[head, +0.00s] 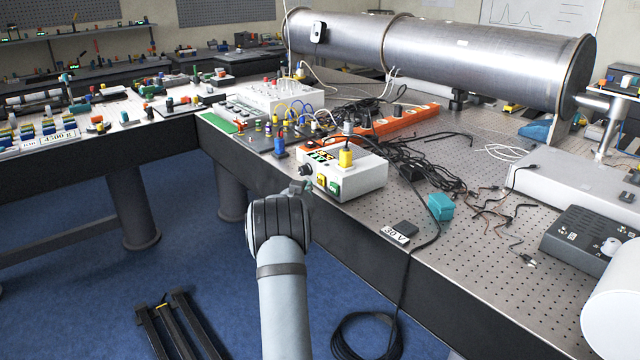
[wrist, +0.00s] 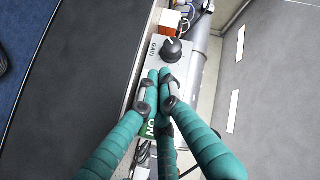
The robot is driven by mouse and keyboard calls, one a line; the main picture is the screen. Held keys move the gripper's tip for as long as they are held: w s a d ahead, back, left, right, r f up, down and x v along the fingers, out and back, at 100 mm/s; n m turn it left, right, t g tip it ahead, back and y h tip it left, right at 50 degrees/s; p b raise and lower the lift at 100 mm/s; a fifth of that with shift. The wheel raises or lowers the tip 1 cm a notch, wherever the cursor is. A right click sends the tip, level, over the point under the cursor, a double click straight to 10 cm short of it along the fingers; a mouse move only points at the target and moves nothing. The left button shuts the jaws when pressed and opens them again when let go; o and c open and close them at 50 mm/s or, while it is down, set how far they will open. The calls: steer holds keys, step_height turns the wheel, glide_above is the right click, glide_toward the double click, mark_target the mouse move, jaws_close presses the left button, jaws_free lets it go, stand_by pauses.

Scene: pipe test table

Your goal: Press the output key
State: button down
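A light grey box (head: 362,178) with a small display, a black knob, a yellow key (head: 322,181) and a green key (head: 335,188) on its front stands at the table's near edge. Which key is the output key cannot be read. My gripper (head: 303,186) is just in front of the box's front left. In the wrist view, my gripper's teal fingers (wrist: 159,78) are drawn together with nothing seen between them. Their tips lie over the panel below the black knob (wrist: 171,50) marked GAIN. A green key (wrist: 148,129) lettered ON is partly hidden behind the fingers; the yellow key is hidden there.
A yellow plug (head: 346,157) with a cable stands on the box. Black cables (head: 425,165) and a teal block (head: 440,206) lie to its right. A card reading 30 V (head: 396,236) is on the table's front edge. Open floor (head: 180,235) lies left of my arm.

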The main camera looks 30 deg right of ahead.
steer(key=a, duration=0.2)
steer(key=a+b, duration=0.1)
steer(key=shift+s+a, duration=0.25)
steer(key=shift+d, duration=0.1)
stand_by(0.4)
steer(key=p, duration=0.7)
steer(key=shift+d+r, duration=0.3)
steer(key=shift+d, duration=0.05)
steer(key=a+b, duration=0.1)
steer(key=a, duration=0.2)
steer(key=a+b, duration=0.1)
steer(key=shift+s+a+f+b, duration=0.25)
steer(key=shift+a+f+b, duration=0.05)
steer(key=shift+a, duration=0.05)
steer(key=shift+a, duration=0.1)
